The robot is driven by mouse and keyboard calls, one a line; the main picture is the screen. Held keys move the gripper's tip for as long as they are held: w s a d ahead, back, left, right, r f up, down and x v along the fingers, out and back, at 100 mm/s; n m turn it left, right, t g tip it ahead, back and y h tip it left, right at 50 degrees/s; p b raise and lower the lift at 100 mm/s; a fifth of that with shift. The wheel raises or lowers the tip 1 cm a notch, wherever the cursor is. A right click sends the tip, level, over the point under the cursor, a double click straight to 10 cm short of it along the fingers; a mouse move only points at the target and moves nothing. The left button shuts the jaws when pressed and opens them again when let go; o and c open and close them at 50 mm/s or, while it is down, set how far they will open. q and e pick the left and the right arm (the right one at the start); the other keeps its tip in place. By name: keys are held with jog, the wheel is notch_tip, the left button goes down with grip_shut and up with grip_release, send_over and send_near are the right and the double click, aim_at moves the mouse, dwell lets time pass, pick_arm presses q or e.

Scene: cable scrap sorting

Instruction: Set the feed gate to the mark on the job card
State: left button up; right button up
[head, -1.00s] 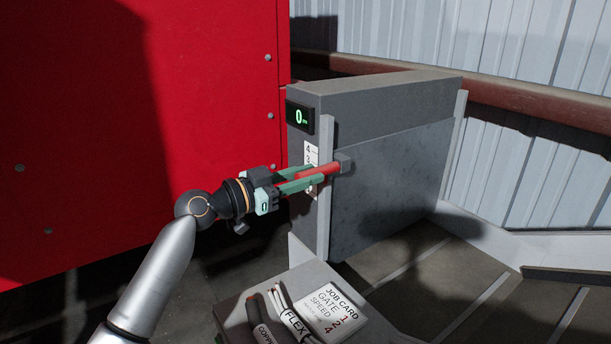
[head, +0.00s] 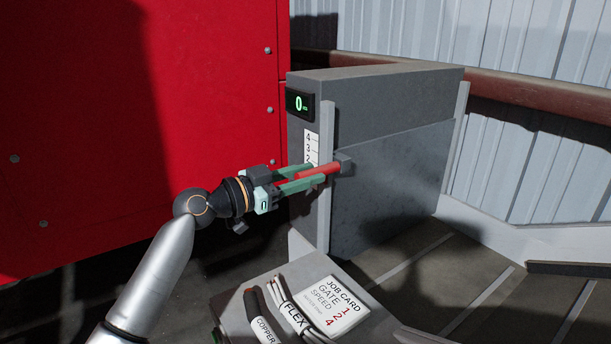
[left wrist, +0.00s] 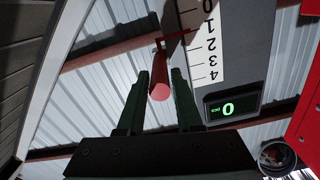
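The red handle (head: 322,169) sticks out from the feed gate (head: 395,170), a grey plate in the front of the grey housing. A red pointer (left wrist: 180,33) stands close to the 1 on the white scale (left wrist: 209,42). In the head view the scale's lower part is hidden behind the gripper and handle. My right gripper is out of view.
A display reading 0 (head: 301,104) sits above the scale. Cables labelled COPPER (head: 262,322) and FLEX (head: 292,317) lie on the grey shelf beside the card. A red panel (head: 210,110) stands at the left, behind my arm.

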pick_arm(q)
jog(key=o, duration=0.3)
jog(key=shift+r, duration=0.1)
jog(key=b+v, duration=0.3)
jog(key=v, duration=0.9)
jog(key=shift+s+a, duration=0.15)
jog(key=shift+a, duration=0.05)
